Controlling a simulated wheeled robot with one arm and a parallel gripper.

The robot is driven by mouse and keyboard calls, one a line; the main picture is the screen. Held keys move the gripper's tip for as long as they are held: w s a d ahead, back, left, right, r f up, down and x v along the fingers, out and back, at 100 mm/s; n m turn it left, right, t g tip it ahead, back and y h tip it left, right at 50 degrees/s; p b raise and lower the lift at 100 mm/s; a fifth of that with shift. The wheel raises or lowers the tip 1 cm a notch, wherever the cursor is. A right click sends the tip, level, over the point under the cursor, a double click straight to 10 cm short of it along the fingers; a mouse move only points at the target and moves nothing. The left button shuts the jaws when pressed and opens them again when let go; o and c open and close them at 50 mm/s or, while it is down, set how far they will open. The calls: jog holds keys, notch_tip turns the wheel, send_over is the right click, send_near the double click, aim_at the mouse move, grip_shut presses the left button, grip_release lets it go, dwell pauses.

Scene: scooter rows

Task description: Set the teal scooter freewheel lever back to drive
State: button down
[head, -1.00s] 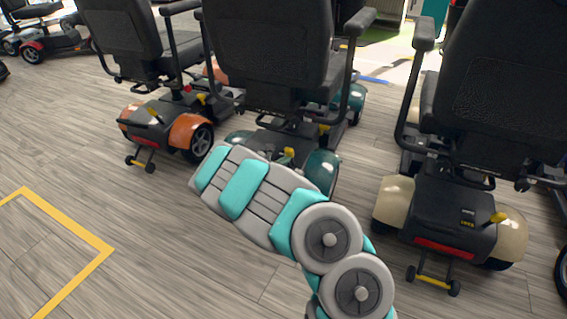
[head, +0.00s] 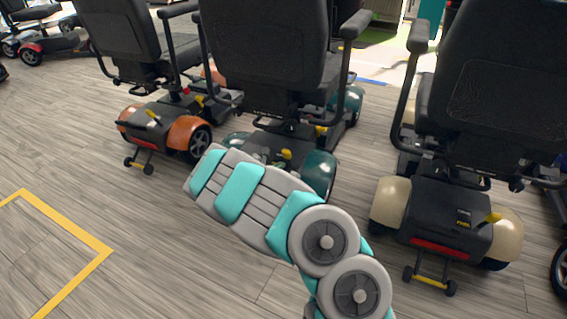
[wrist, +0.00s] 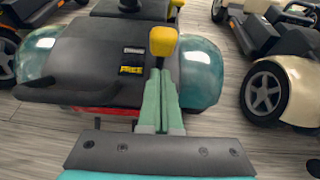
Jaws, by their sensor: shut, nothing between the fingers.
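The teal scooter (head: 318,172) stands in the middle of the head view, its rear toward me and partly hidden by my arm. Its yellow freewheel lever (head: 286,154) shows just above my arm. In the wrist view the lever's yellow knob (wrist: 163,41) stands up at the right part of the dark rear cover (wrist: 95,62), beside a yellow FREE label (wrist: 131,71). My gripper (wrist: 161,74) is shut and empty, its pale green fingertips just below the knob in the picture. I cannot tell whether they touch the lever. The fingers are hidden in the head view.
An orange scooter (head: 187,133) stands to the left and a cream scooter (head: 391,203) to the right, each with its own yellow lever. The teal scooter's seat back (head: 262,50) rises above its rear cover. The wood floor at left, with yellow tape (head: 75,228), is clear.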

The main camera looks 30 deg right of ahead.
jog(key=f+v, duration=0.1)
jog(key=v, duration=1)
jog(key=shift+s+a+f+p, duration=0.25)
jog(key=shift+a+p, duration=0.05)
jog(key=shift+p, duration=0.1)
